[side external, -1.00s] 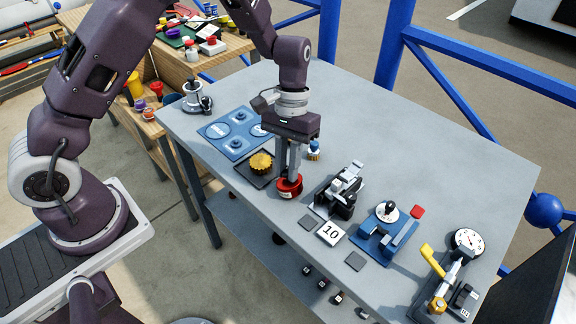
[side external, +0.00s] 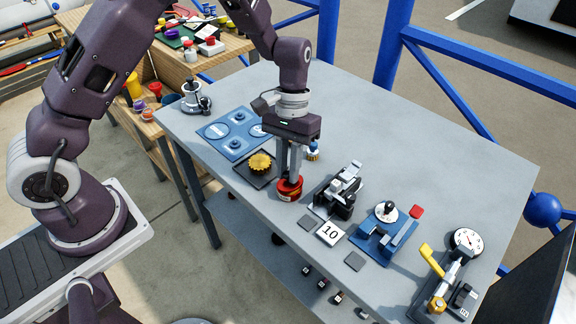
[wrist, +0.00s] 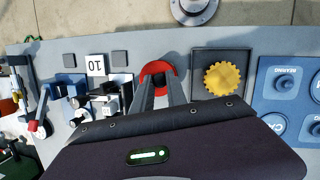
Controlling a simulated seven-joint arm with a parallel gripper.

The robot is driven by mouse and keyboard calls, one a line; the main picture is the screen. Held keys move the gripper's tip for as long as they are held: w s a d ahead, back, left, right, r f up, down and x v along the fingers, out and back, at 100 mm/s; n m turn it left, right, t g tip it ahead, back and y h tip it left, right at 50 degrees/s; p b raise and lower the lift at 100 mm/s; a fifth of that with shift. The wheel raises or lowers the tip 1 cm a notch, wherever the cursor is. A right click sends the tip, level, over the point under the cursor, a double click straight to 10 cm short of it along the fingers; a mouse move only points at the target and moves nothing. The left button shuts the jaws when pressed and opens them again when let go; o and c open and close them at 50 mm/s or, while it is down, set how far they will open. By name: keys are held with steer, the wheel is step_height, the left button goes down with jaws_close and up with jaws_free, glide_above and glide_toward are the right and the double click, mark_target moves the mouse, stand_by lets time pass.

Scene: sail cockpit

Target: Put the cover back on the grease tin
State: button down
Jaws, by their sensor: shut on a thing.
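The red, round grease tin (side external: 289,194) stands on the grey table near its front edge, in the middle of the side view. My gripper (side external: 290,177) points straight down over it, its fingers close together at the tin's top. It is shut on the cover, which I see as a red round piece (wrist: 157,70) at the fingertips in the wrist view. The fingers hide much of the cover, and I cannot tell whether it is seated on the tin or just above it.
A yellow toothed wheel (side external: 261,162) lies on a dark square tray (side external: 243,170) left of the tin. Beyond is a blue labelled board (side external: 226,141). A black-and-silver vise-like device (side external: 338,190) and a "10" card (side external: 331,233) stand close on the right. The table's back right is clear.

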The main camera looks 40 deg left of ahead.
steer(key=shift+s+a+f, duration=0.1)
steer(key=shift+a+f, duration=0.1)
steer(key=shift+f, duration=0.15)
steer(key=c, duration=1.4)
jaws_free()
steer(key=o, duration=0.6)
steer(key=shift+d+r, duration=0.1)
steer(key=shift+o, duration=0.2)
steer(key=shift+r, duration=3.5)
jaws_close()
